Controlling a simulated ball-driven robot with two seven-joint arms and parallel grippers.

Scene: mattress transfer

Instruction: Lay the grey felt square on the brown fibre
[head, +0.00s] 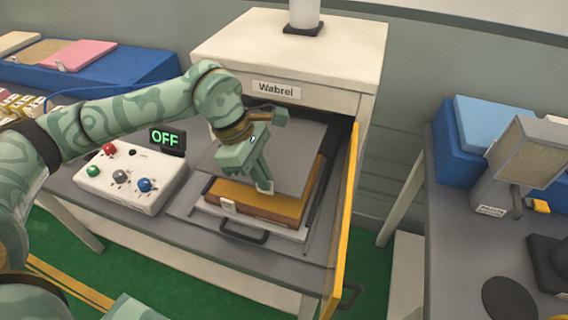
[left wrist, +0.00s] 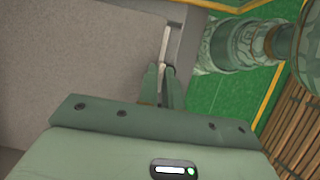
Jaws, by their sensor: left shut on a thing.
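The grey felt square (head: 290,150) is a flat sheet in front of the machine's opening in the head view. It overlaps the brown fibre (head: 262,204), a thick slab with a white tag on the pull-out tray (head: 292,236). My left gripper (head: 263,186) points down at the felt's front edge, shut on it. In the left wrist view the felt (left wrist: 75,65) fills the left side, and the fingers (left wrist: 160,85) close at its edge. The felt hides the back of the fibre; I cannot tell whether they touch. My right gripper is out of view.
The white machine (head: 320,55) labelled Wabrel stands behind, its yellow-edged door (head: 343,225) open at the tray's right. A control box (head: 130,178) and a green OFF display (head: 167,138) sit left of the tray. Another table (head: 455,240) stands right.

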